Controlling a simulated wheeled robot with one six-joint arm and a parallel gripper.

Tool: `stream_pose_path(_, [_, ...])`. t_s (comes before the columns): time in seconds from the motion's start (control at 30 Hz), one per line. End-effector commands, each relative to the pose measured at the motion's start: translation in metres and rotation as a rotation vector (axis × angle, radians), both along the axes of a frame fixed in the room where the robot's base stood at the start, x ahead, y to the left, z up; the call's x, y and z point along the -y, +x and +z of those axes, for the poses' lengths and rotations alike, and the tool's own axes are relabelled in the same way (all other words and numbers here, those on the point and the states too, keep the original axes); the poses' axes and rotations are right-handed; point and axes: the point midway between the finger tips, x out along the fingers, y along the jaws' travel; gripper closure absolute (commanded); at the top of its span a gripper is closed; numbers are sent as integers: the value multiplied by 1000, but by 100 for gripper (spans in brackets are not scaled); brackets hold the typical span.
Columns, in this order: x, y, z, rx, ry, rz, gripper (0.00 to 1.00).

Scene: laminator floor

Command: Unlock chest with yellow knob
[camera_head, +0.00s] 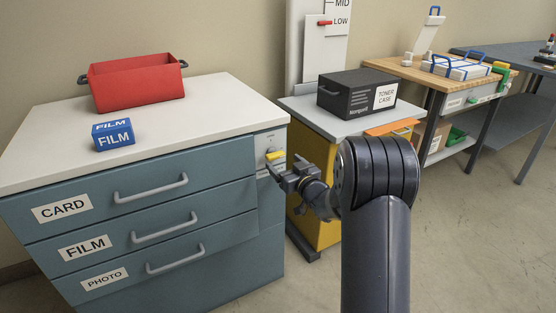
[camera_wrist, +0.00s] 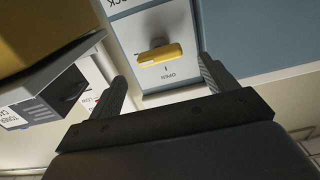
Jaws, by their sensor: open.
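The chest (camera_head: 150,187) is blue-grey with a pale top and drawers labelled CARD, FILM and PHOTO. Its yellow knob (camera_head: 275,155) is on a light lock plate (camera_head: 268,141) at the right end of the drawer front. In the wrist view the yellow knob (camera_wrist: 158,53) lies crosswise on the plate, above the word OPEN; lettering at the plate's top edge is cut off. My gripper (camera_head: 279,168) is at the plate, close to the knob. In the wrist view my gripper (camera_wrist: 163,80) is open, its fingers apart on either side of the knob; contact cannot be told.
On the chest top are a red bin (camera_head: 136,84) and a blue FILM box (camera_head: 113,136). A yellow cabinet (camera_head: 318,190) with a black TONER CASE (camera_head: 345,95) stands close on the right. A wooden workbench (camera_head: 425,75) is beyond. Floor is free at lower right.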

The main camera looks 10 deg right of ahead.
Motion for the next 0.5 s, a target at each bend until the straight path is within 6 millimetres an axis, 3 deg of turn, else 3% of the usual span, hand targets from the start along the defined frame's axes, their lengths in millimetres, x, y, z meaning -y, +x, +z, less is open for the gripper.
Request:
stream_pose_path(0.2, [-10,31,-1,1,-1,1,20])
stream_pose_path(0.5, [-15,46,0,0,0,0,20])
